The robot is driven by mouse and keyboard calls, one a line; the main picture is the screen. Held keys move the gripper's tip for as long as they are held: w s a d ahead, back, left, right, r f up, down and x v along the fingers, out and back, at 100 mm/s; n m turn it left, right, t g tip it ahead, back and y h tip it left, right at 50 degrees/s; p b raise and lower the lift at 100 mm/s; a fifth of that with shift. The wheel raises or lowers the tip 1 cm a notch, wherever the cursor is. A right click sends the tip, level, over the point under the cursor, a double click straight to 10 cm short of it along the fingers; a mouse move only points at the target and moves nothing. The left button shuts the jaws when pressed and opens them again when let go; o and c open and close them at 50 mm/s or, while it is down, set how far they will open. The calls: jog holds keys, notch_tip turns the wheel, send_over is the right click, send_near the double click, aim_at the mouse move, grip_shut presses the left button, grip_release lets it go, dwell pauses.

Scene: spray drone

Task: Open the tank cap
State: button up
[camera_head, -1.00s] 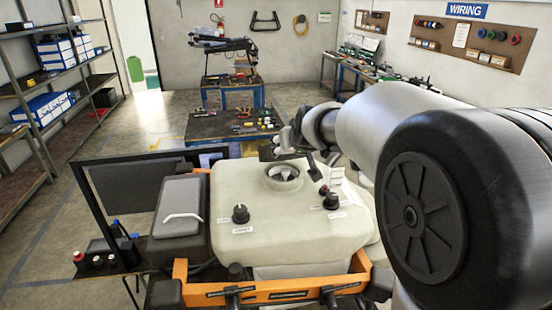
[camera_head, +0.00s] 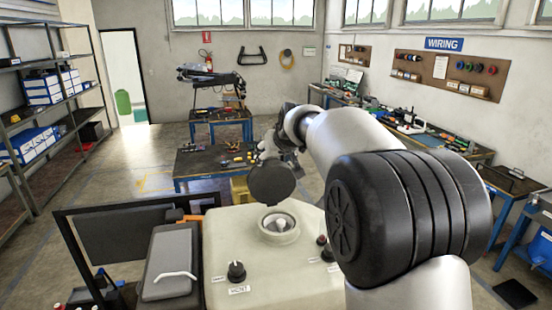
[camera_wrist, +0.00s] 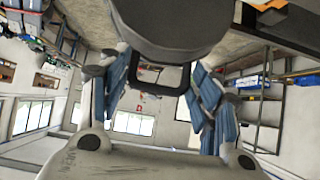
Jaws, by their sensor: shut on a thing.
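The tank cap (camera_head: 273,184) is a dark round disc, off the tank and tilted so its broad face shows in the head view. My gripper (camera_head: 284,157) holds it above and just behind the tank's open neck. The pale tank (camera_head: 220,231) has a round filler neck (camera_head: 279,224) with its opening uncovered. In the wrist view the cap's dark disc (camera_wrist: 170,28) fills the top, and my gripper (camera_wrist: 160,76) has its blue-padded fingers on either side of a black loop. The exact contact is partly hidden.
A black knob (camera_head: 236,270) stands on the tank top, and a grey box with a white handle (camera_head: 171,262) is left of it. A tool table (camera_head: 213,163) stands behind. Shelves (camera_head: 45,110) line the left, and a workbench (camera_head: 455,150) runs along the right wall.

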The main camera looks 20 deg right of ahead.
jog(key=shift+w+d+r+p, duration=0.1)
jog(key=shift+w+r+p, duration=0.35)
jog(key=shift+w, duration=0.4)
jog(key=o, duration=1.2)
jog(key=shift+f, duration=0.15)
jog(key=shift+d, duration=0.1)
jog(key=shift+f, duration=0.1)
jog(key=shift+s, duration=0.15)
jog(key=v, duration=1.1)
jog(key=shift+s+r, duration=0.25)
jog(key=shift+r, duration=0.05)
